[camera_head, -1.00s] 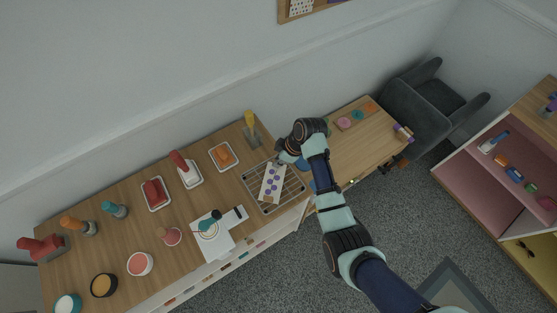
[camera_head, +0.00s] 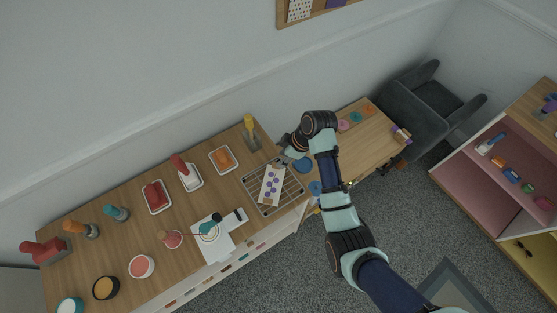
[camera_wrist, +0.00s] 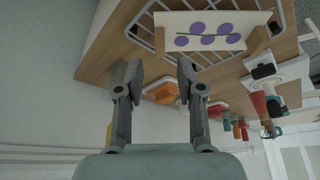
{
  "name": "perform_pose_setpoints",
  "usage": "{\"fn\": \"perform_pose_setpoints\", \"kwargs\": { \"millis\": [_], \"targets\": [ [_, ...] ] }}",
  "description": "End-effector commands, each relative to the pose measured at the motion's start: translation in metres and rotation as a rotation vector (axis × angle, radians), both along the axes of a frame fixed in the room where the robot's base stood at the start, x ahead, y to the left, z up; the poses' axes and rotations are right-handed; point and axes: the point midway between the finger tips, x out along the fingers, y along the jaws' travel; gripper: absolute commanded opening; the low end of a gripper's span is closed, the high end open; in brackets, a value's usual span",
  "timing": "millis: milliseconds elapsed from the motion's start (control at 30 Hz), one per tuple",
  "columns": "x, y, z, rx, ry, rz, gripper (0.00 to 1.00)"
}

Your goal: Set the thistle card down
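The thistle card (camera_head: 269,195) is a white card with several purple ovals. It lies on the wire drying rack (camera_head: 294,191) on the wooden counter, and nothing holds it. In the wrist view the card (camera_wrist: 168,31) shows at the top, with a thin dark stem across its purple ovals, on the white rack (camera_wrist: 141,20). My gripper (camera_wrist: 158,72) is open and empty, its two fingers apart and clear of the card. In the head view my gripper (camera_head: 285,154) is just beyond the rack's far right edge, partly hidden by my wrist.
A yellow-handled tool (camera_head: 250,129) stands behind the rack. A small table (camera_head: 370,148) and grey chair (camera_head: 432,105) are right.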

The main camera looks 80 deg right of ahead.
Motion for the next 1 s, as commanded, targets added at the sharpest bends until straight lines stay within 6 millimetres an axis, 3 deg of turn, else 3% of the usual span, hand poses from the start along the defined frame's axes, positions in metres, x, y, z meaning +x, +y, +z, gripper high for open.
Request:
{"fn": "perform_pose_setpoints", "kwargs": {
  "millis": [100,300,833,933,1000],
  "targets": [
    [-0.012,-0.001,0.031,-0.003,0.0,-0.001,0.38],
    [-0.023,-0.002,0.058,-0.001,-0.001,0.0,0.38],
    [-0.026,-0.001,0.062,0.001,0.0,0.0,0.38],
    [-0.013,0.007,0.064,-0.013,-0.002,0.002,0.38],
    [0.016,0.026,0.071,-0.046,-0.016,0.003,0.38]
  ]
}}
